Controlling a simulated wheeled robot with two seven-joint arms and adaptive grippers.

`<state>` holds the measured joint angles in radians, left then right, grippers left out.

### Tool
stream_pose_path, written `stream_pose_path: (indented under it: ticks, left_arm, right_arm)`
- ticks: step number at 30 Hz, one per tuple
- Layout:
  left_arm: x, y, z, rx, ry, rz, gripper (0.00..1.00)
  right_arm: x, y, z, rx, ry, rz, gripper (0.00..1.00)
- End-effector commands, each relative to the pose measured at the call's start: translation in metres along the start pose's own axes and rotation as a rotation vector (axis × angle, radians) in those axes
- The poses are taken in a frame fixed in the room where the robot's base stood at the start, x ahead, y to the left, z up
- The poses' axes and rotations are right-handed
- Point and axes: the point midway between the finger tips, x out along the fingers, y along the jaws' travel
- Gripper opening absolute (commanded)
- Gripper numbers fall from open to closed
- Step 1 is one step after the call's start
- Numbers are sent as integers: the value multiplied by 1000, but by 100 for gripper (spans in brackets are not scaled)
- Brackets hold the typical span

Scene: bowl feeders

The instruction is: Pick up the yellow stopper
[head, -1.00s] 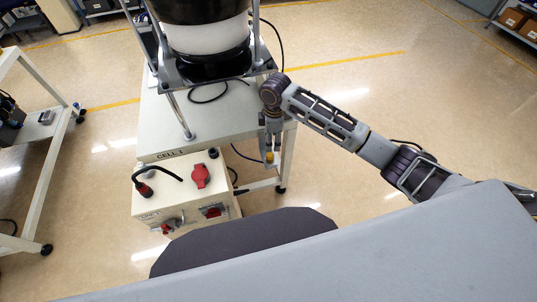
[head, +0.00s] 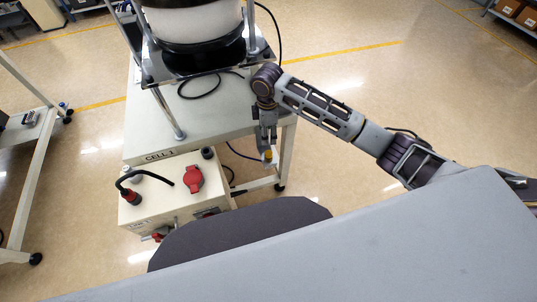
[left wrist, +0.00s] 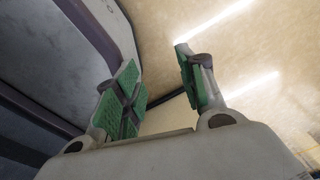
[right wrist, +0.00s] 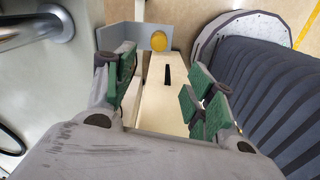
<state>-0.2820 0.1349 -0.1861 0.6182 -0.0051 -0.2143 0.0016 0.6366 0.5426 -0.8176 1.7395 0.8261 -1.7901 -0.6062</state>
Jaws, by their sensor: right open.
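The yellow stopper (right wrist: 159,41) is a round yellow disc at the top of the right wrist view, against a grey bracket (right wrist: 141,38). In the head view the stopper (head: 267,156) is a small yellow spot by the right edge of the CELL 1 table. My right gripper (right wrist: 160,80) is open and empty; the stopper shows beyond the gap between its green-padded fingers. In the head view the right gripper (head: 266,138) points down, close above the stopper. My left gripper (left wrist: 160,85) is open and empty, seen only in the left wrist view.
The CELL 1 table (head: 215,122) carries a bowl feeder (head: 205,45) on a metal plate with posts. Below its front edge is a cream control box (head: 160,205) with a red switch and a black cable. Open floor lies right of the table.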

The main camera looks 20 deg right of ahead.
Motion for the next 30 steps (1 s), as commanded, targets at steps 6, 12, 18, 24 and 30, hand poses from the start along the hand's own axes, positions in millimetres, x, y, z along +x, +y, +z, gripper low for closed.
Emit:
stream_pose_path:
  ticks: [6,12,18,24,30]
  left_arm:
    - [1,2,6,0,-6,2,40]
    - [3,2,4,0,-5,1,40]
    - [5,-1,-3,0,4,-1,40]
    - [7,-6,-14,0,18,-7,40]
    - [7,-8,-13,1,17,-9,40]
  right_arm:
    - [11,0,0,1,-1,-1,55]
    - [35,-1,1,1,-2,-4,55]
    - [62,0,1,1,-1,-2,55]
    - [82,0,0,0,0,-1,55]
    - [87,0,0,0,0,0,55]
